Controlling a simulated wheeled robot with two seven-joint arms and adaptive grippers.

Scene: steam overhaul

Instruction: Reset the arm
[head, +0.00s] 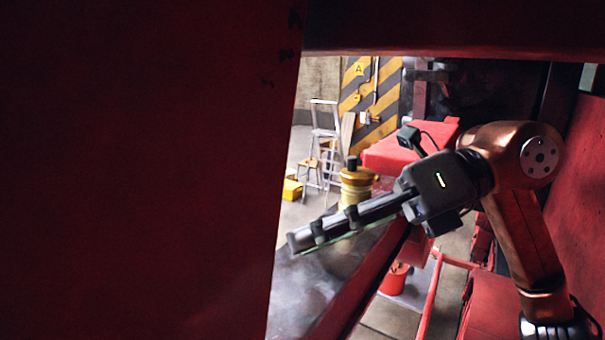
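My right arm, copper-coloured, comes up from the lower right. Its dark gripper (296,242) points left and slightly down, over the opening between red panels. I see its long fingers from the side, lying along one line, so I cannot tell whether they are open or shut. I see nothing held in them. My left arm and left gripper are not in view.
A large dark red panel (140,170) fills the left side, close by. A red beam (450,30) crosses the top. Beyond are a brass-coloured cylinder (357,186), a stepladder (325,150), a yellow box (292,189), a red bucket (394,280) and a red railing (431,295).

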